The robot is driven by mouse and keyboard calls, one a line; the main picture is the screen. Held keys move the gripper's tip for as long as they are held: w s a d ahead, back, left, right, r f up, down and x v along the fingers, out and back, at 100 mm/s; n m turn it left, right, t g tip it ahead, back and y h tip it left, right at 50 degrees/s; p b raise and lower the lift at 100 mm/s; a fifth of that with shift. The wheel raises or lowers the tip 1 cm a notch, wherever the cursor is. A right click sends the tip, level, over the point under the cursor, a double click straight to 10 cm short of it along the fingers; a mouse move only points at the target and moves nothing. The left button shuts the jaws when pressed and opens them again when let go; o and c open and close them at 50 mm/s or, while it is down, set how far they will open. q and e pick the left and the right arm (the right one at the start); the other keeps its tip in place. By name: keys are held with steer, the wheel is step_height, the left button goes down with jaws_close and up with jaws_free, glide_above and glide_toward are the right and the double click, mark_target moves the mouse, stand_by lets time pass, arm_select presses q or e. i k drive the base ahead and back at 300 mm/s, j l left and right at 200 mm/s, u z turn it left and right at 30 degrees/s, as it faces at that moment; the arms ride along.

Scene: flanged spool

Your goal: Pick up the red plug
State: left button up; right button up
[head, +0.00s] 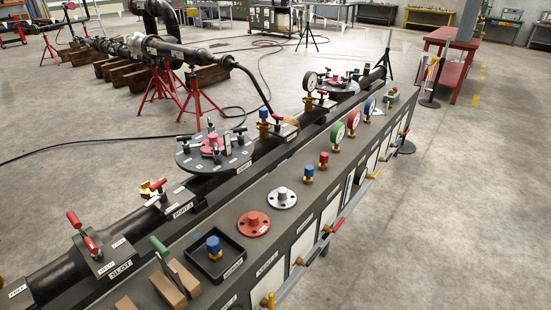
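A small plug with a red top and a brass-coloured lower part, the red plug (323,160), stands upright on the dark bench top (240,203) near the middle of the head view. A similar blue-topped plug (309,173) stands just to its left and nearer, apart from it. Another blue-topped plug (214,245) stands in a square black tray (236,270) at the front. Neither of my grippers shows in the head view, and nothing is seen holding the red plug.
A red flange (253,224) and a grey flange (281,198) lie nearer on the bench. Round gauges (338,135) stand behind the red plug. A dark pipe (125,220) with valves runs along the left. Open concrete floor (450,210) lies to the right.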

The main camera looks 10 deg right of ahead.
mark_target(324, 156)
steer(key=i+l+u, duration=0.15)
steer(key=l+u, duration=0.3)
steer(key=l, duration=0.15)
steer(key=l+u, duration=0.45)
steer(key=l, duration=0.15)
steer(key=l+u, duration=0.45)
steer(key=l, duration=0.25)
